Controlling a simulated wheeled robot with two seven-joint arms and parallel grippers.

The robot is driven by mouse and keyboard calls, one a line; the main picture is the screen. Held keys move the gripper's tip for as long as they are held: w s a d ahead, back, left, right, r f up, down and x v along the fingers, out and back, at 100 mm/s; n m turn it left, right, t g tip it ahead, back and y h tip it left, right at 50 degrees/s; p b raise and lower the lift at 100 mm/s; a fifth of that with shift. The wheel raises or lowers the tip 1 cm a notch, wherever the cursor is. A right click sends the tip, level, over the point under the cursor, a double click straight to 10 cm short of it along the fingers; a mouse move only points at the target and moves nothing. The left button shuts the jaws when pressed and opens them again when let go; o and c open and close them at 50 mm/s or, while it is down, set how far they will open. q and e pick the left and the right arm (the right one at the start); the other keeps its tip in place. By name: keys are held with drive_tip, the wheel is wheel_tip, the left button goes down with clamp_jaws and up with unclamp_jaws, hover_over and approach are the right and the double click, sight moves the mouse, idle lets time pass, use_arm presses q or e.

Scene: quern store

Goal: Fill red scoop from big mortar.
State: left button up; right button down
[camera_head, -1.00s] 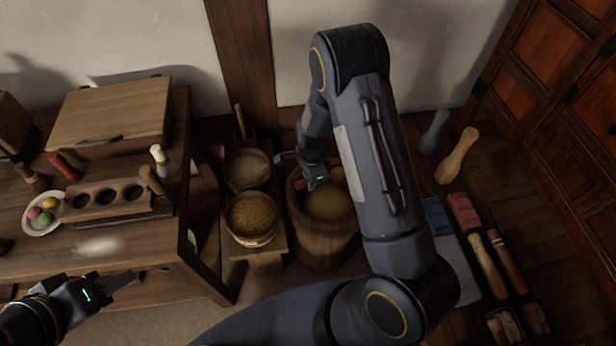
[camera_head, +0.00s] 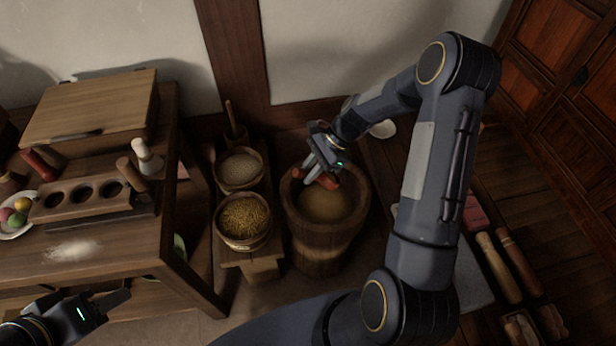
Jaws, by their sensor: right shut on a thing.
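The big mortar (camera_head: 325,237) is a wide wooden tub on the floor, with tan meal (camera_head: 326,203) inside. My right gripper (camera_head: 318,172) is over the mortar's far left rim, pointing down. It is shut on the red scoop (camera_head: 328,181), which shows as a small red piece at the mouth of the mortar, partly hidden by the fingers. Whether the scoop touches the meal or holds any is too small to tell. My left gripper (camera_head: 112,302) is at the lower left, away from the mortar, its fingers seen from the side and hard to separate.
Two tubs, one of pale grain (camera_head: 240,169) and one of yellow grain (camera_head: 244,217), stand on a low bench left of the mortar. A worktable (camera_head: 130,250) with a holed wooden block (camera_head: 81,194) is further left. Rolling pins (camera_head: 498,268) lie at right.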

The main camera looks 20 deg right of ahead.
drive_tip(key=shift+d+y+b, duration=0.15)
drive_tip(key=shift+y+b, duration=0.75)
drive_tip(key=shift+y, duration=0.1)
drive_tip(key=shift+f+h+b, duration=2.3)
drive_tip(key=shift+f+b, duration=2.85)
drive_tip(key=shift+f, duration=2.3)
wheel_tip(320, 180, up, 11)
drive_tip(key=a+h+p, duration=0.1)
drive_tip(key=h+p, duration=0.4)
drive_tip(key=p, duration=0.9)
drive_tip(key=shift+a+f+p, duration=0.15)
drive_tip(key=shift+a+p, duration=0.15)
drive_tip(key=shift+p, duration=0.05)
